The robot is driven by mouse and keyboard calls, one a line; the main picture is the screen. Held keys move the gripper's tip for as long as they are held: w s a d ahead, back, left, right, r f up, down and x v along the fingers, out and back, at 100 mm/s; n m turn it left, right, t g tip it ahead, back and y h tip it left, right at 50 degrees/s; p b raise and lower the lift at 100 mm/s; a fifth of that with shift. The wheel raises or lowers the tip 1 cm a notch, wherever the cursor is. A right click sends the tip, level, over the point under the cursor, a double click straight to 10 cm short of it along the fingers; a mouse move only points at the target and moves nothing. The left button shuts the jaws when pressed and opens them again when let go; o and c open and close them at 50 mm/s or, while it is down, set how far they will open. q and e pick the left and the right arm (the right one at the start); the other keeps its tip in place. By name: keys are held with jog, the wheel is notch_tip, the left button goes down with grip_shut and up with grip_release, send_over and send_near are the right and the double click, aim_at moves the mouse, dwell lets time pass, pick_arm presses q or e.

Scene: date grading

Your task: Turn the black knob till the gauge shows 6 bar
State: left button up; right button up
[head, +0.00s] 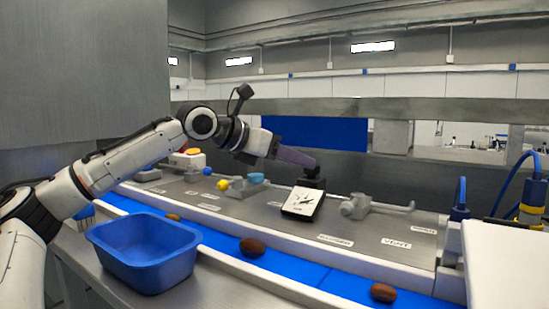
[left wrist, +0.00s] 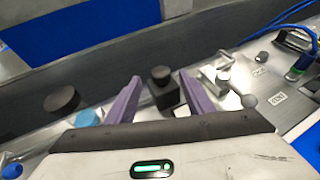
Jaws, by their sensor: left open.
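In the head view the black block and knob (head: 314,181) stand just behind the gauge, partly covered by my gripper. The gauge (head: 301,203) has a tilted white face with dark marks; its reading is too small to tell. My left gripper (head: 313,164) reaches in from the left with purple fingers, over the knob. In the left wrist view the open fingers (left wrist: 159,79) show one on each side of the knob, with gaps; contact cannot be told. My right gripper is not in view.
A grey valve with a lever (head: 356,206) stands right of the gauge. A yellow ball (head: 222,185) and blue cap (head: 256,177) are left. A blue tub (head: 147,281) stands in front, beside a blue conveyor (head: 318,274) carrying brown dates. Blue hoses (head: 459,196) rise at right.

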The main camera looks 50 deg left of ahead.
pick_arm(q)
jog(key=shift+b+v, duration=1.6)
jog(key=shift+v, duration=1.35)
